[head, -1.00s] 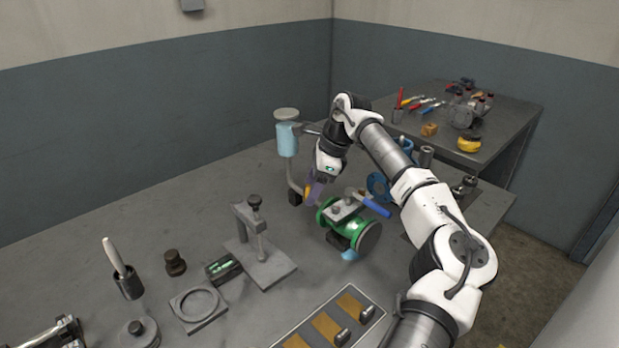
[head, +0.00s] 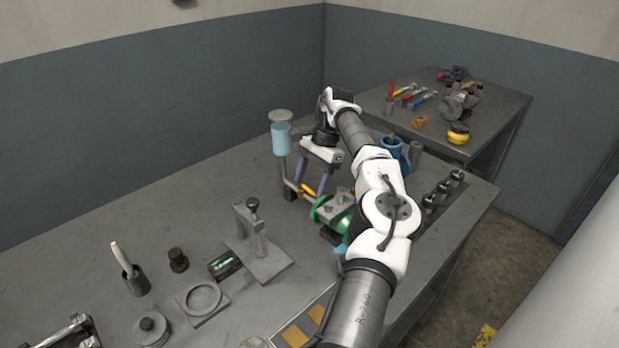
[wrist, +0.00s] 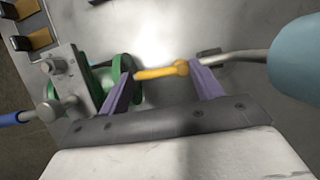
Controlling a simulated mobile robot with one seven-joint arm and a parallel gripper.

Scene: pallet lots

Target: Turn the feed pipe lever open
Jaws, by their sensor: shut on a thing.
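The feed pipe (head: 284,172) stands on the bench, a bent grey pipe with a light-blue cylinder on it. Its short yellow lever (head: 308,190) is low on the pipe. In the wrist view, the lever (wrist: 160,72) lies crosswise between the purple fingers, its rounded end at the grey pipe (wrist: 232,58). My gripper (head: 313,184) points down over the lever, its fingers set wide on either side. In the wrist view my gripper (wrist: 163,82) is shut on the lever, reaching across its length. The exact contact at the right finger is hard to see.
A green flanged valve (head: 333,212) with a blue handle (wrist: 17,117) stands close beside my gripper. A grey clamp stand (head: 258,245) is nearer on the bench. Blue fittings (head: 392,150) stand behind my arm. The bench at the left rear is clear.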

